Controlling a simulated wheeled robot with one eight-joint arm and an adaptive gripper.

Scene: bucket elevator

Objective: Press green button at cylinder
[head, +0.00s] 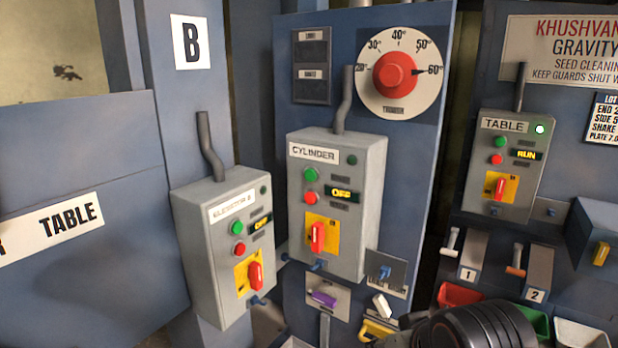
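The grey control box labelled CYLINDER (372,190) is on the blue panel near the middle of the head view. Its green button (311,174) is at the upper left of the box's front, just above a red button (311,198). The display (343,193) beside them reads OFF. The small lamp (352,160) at the top right looks dark. A red rotary handle (318,237) on a yellow plate is below. A black ribbed part of my arm shows at the bottom edge, right of centre. My gripper's fingers do not show, and nothing covers the green button.
The ELEVATOR B box (222,250), left and lower, has similar buttons and an OFF display. The TABLE box (500,165) at right shows RUN and a lit green lamp. A dial (425,70) is above the CYLINDER box. Levers, a purple handle (322,299) and bins are below.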

